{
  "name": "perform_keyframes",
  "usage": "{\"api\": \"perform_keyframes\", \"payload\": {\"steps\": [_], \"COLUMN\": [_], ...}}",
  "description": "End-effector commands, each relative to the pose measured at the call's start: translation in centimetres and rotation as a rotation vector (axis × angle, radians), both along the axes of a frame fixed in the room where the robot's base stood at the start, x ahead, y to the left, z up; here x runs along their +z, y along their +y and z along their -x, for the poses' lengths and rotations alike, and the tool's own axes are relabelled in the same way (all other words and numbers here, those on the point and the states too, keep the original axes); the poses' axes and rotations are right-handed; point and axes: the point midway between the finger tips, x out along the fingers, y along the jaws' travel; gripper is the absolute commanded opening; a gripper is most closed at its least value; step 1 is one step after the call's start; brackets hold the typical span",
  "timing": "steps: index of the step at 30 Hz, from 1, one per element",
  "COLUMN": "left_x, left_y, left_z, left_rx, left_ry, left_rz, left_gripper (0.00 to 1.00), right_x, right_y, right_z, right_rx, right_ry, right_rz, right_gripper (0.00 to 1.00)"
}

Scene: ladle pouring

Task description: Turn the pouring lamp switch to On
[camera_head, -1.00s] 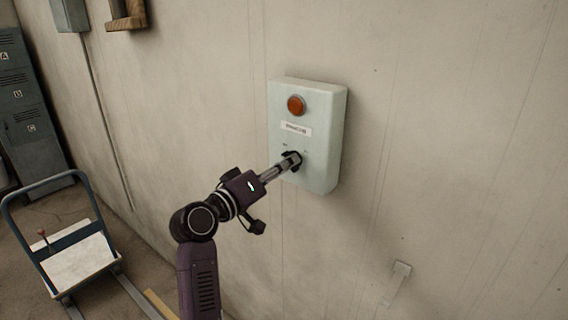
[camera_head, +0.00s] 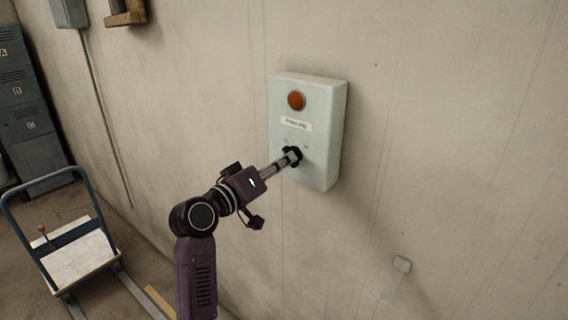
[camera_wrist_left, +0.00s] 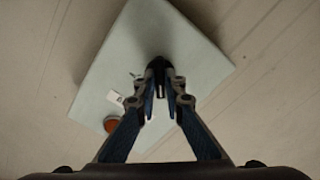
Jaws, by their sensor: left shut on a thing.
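A pale grey-green switch box (camera_head: 325,130) is mounted on the wall, with a round orange-red lamp (camera_head: 296,100) at its top and a white label (camera_head: 296,124) below it. The dark rotary switch (camera_head: 295,150) is low on its front, with small marks around it, too small to read. My left gripper (camera_head: 291,157) is shut on the switch and hides part of it. In the left wrist view the fingers close on the dark switch (camera_wrist_left: 172,45), with the box tilted behind. My right gripper is not in view.
A flat cart (camera_head: 75,255) with a blue handle stands at lower left, in front of grey lockers (camera_head: 25,110). The wall around the box is clear.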

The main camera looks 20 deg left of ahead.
Motion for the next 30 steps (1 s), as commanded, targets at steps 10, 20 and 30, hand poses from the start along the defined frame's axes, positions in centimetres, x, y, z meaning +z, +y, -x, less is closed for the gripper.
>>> {"api": "perform_keyframes", "payload": {"steps": [10,20,30], "left_x": [-0.4,-0.2,-0.1], "left_y": [0.1,0.2,0.2], "left_z": [0.0,0.0,0.0], "left_rx": [0.000,0.000,0.000], "left_ry": [-0.093,-0.202,-0.311], "left_rz": [-0.264,-0.560,-0.864], "left_gripper": [0.00,0.00,0.00], "right_x": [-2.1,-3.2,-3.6], "right_y": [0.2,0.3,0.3], "right_z": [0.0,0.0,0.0], "right_rx": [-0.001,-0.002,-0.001], "right_ry": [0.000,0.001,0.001], "right_rz": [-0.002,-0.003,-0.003], "right_gripper": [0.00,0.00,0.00]}}
